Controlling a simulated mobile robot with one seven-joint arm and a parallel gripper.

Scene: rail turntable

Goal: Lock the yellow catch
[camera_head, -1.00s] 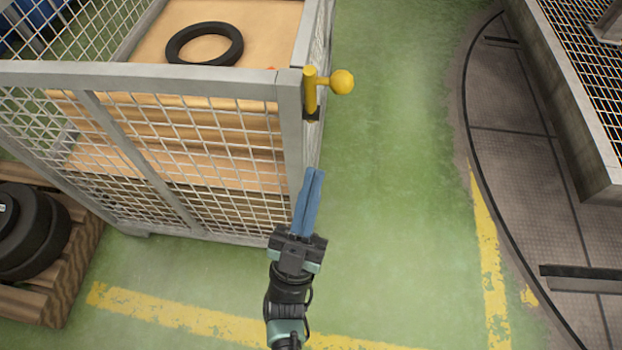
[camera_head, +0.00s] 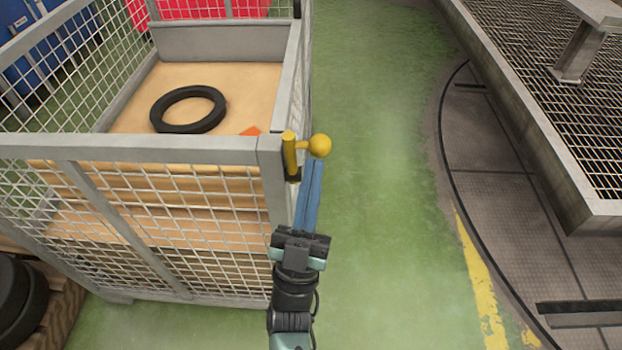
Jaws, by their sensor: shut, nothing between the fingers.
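The yellow catch (camera_head: 290,154) sits at the near right corner post of the mesh crate (camera_head: 135,150). It has an upright yellow bar and a side arm ending in a round yellow knob (camera_head: 320,146) that points right. My gripper (camera_head: 315,165) has long blue fingers, shut with nothing between them. The fingertips appear just below the knob in the picture. I cannot tell whether they touch it.
A black tyre (camera_head: 188,109) and a small orange piece (camera_head: 250,131) lie in the crate. Tyres on a wooden pallet (camera_head: 60,325) stand at lower left. The turntable (camera_head: 500,165) lies right. Green floor (camera_head: 375,110) between is clear.

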